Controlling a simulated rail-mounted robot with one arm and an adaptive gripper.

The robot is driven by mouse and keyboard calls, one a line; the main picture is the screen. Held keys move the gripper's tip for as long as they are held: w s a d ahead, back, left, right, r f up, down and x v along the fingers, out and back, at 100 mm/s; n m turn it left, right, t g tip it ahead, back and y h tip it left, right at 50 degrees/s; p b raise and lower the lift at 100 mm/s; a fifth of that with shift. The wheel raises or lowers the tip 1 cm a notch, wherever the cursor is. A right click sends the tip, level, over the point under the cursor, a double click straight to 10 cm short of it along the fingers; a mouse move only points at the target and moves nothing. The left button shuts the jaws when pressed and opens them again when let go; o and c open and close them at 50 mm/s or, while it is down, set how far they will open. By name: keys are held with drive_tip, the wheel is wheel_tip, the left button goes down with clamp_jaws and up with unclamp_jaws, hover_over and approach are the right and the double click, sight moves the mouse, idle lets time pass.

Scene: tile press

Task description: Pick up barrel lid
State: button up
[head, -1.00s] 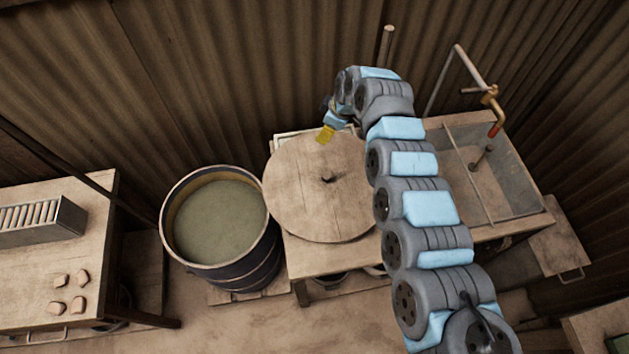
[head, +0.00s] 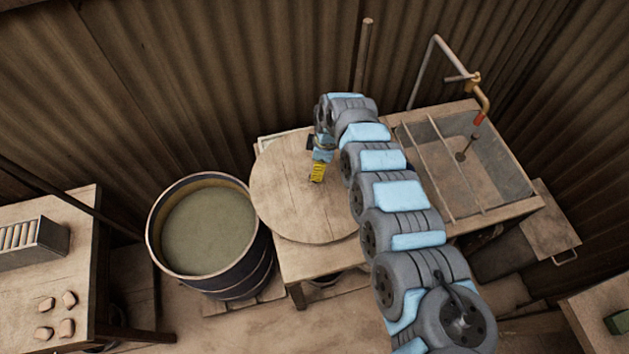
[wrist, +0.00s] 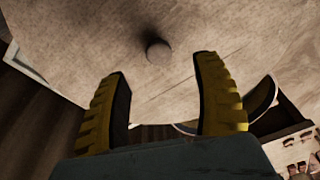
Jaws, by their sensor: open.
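The barrel lid (head: 295,215) is a round wooden disc lying on the wooden table, reaching past its left side. It also fills much of the wrist view (wrist: 215,30). Its small round knob (wrist: 158,51) shows in the wrist view just ahead of the fingertips, roughly between them. My gripper (head: 317,180) is over the lid's middle and hides the knob in the head view. In the wrist view its two yellow fingers (wrist: 162,80) are spread apart with nothing between them. The open barrel (head: 212,240) stands left of the lid, filled with murky greenish liquid.
A sink basin (head: 495,185) with a pipe tap (head: 482,100) is right of the lid. A table (head: 75,240) at the left holds a slotted metal box (head: 30,245) and several small tan pieces (head: 67,328). A corrugated wall (head: 220,80) closes the back.

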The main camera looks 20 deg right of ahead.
drive_tip(key=shift+w+a+f+b, duration=0.15)
drive_tip(key=shift+f+b, duration=0.1)
drive_tip(key=shift+f, duration=0.9)
drive_tip(key=shift+w+a+f+b, duration=0.1)
drive_tip(key=shift+a+f+b, duration=0.1)
drive_tip(key=shift+f, duration=1)
drive_tip(key=shift+w+a+f+b, duration=0.1)
drive_tip(key=shift+f+b, duration=0.15)
drive_tip(key=shift+f, duration=0.9)
clamp_jaws()
